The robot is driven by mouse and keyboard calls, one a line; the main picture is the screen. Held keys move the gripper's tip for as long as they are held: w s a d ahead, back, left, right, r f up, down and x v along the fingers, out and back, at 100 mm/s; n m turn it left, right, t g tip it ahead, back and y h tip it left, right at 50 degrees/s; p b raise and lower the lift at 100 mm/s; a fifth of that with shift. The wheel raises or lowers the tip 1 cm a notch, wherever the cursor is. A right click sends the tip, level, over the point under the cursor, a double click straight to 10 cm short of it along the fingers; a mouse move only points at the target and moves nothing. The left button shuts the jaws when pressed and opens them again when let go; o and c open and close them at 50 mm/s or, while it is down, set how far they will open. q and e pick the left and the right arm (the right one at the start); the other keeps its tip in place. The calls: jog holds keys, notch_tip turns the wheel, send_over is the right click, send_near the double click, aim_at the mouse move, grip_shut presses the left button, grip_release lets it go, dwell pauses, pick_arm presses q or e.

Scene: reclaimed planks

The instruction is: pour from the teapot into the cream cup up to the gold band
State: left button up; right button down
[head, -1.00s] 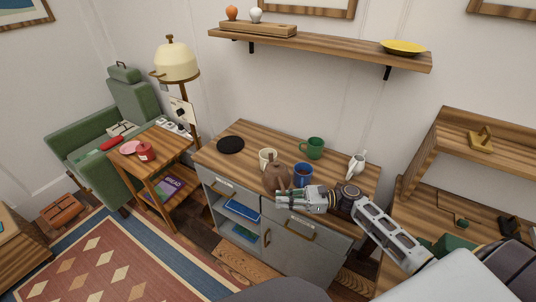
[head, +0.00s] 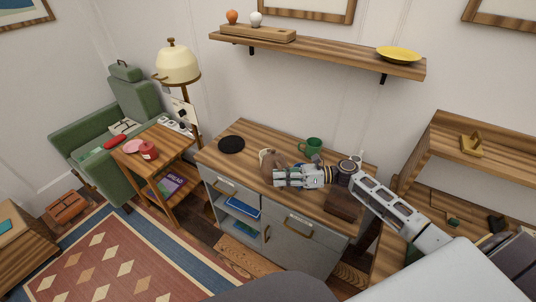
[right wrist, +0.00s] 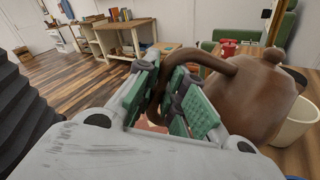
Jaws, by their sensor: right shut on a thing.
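The brown teapot (head: 267,161) is above the wooden cabinet top in the head view, partly hidden by my right gripper (head: 283,178). In the right wrist view the gripper (right wrist: 170,105) is shut on the handle of the teapot (right wrist: 250,100). The lid knob is towards the upper right; whether the pot is tilted or any liquid flows I cannot tell. The cream cup (right wrist: 297,122) shows beside and partly behind the teapot in the right wrist view. It is hidden in the head view. Its gold band and contents do not show. My left gripper is not in view.
On the cabinet top (head: 290,143), a green mug (head: 310,146) stands behind the gripper and a black round mat (head: 231,144) lies left. The white pitcher is mostly hidden by my arm. A wall shelf (head: 330,53) hangs above.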

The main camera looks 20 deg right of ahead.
jog(key=shift+w+r, duration=0.25)
jog(key=shift+r, duration=0.1)
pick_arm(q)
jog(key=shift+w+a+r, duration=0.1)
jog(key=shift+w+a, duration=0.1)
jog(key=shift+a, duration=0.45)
pick_arm(e)
jog(key=shift+w+r, duration=0.1)
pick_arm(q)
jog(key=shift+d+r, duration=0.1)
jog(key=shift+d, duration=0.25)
pick_arm(e)
jog(key=shift+w+r, duration=0.15)
jog(key=shift+r, duration=0.1)
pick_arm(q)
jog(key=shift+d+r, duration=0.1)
pick_arm(e)
jog(key=shift+w+d+r+m, duration=0.1)
jog(key=shift+w+r+m, duration=0.05)
jog(key=shift+m, duration=0.25)
